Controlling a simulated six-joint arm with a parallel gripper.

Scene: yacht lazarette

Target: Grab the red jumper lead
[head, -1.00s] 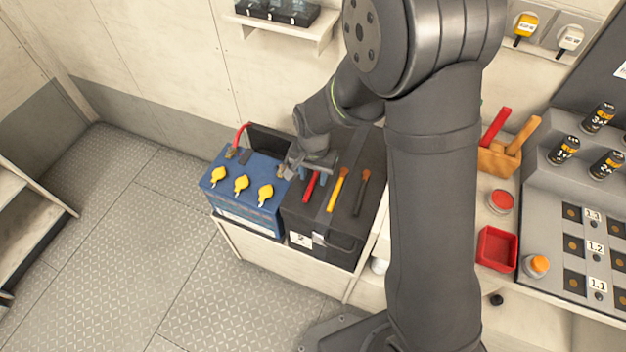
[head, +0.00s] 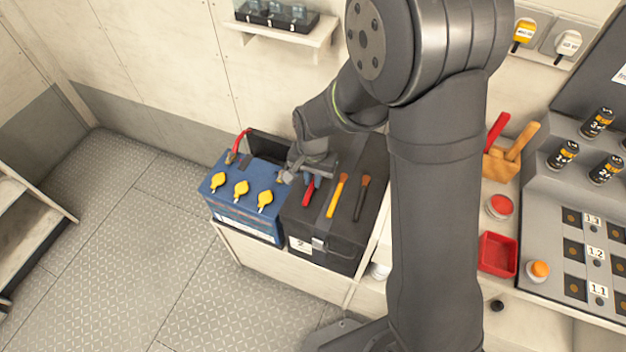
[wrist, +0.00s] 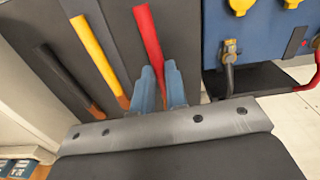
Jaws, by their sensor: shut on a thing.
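The red jumper lead (wrist: 148,35) lies on the black box lid (head: 334,222), beside a yellow lead (wrist: 92,45) and a black lead (wrist: 65,75). In the head view the red lead (head: 308,192) shows only in part below my gripper (head: 309,178). In the wrist view my gripper (wrist: 163,80) has its two blue-grey fingers around the end of the red lead and is shut on it. The gripped end is hidden between the fingers. The lead appears to rest on or very near the lid.
A blue battery (head: 243,205) with yellow caps stands just left of the box, with a red cable (head: 238,145) behind it. A shelf (head: 290,38) is on the wall above. A red tray (head: 497,254) and a panel (head: 590,250) are to the right.

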